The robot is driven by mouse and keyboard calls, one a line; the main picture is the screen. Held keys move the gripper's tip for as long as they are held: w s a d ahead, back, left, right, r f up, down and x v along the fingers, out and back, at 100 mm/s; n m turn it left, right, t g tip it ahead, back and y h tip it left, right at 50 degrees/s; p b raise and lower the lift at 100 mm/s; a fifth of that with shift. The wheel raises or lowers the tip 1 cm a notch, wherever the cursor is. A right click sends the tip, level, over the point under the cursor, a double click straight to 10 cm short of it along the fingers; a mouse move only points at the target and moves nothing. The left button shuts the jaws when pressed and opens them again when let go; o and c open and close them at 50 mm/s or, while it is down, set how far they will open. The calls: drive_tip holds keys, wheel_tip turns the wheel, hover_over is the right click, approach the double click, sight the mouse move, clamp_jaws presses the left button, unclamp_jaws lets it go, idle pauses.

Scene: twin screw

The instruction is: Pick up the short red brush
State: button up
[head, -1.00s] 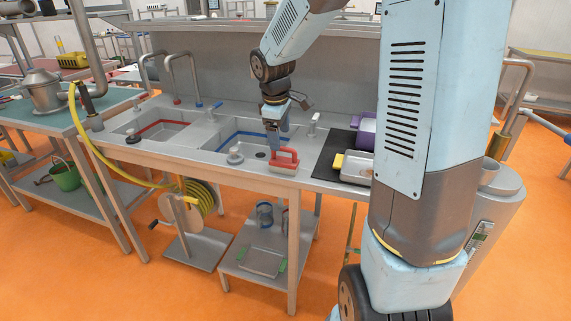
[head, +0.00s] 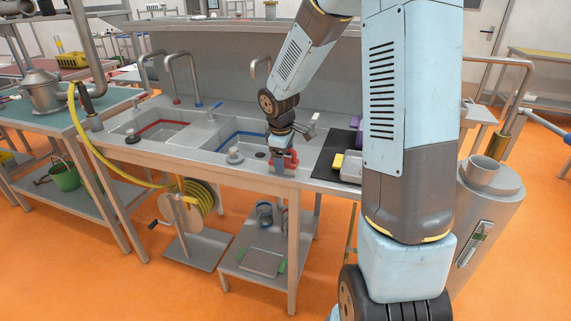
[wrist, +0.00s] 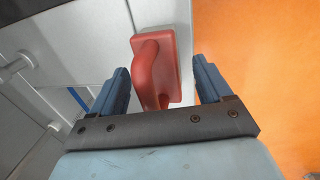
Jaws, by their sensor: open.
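The short red brush (head: 291,159) lies on the steel counter at its front edge, right of the blue-edged sink. It is partly hidden behind my gripper in the head view. In the wrist view the red brush (wrist: 158,70) has a curved handle over a flat block. My gripper (head: 281,168) is lowered at the brush. In the wrist view my gripper (wrist: 160,82) is open, with one blue finger on each side of the brush's handle and a visible gap to each. Whether the fingertips reach below the handle is unclear.
The blue-edged sink (head: 222,143) is left of the brush, with a round stopper (head: 234,156) near its front. A black mat (head: 325,167) with a yellow-and-grey item (head: 346,163) is to the right. A tap (head: 308,128) stands behind. Beyond the front edge is orange floor.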

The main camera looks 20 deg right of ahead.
drive_tip(key=c, duration=1.2)
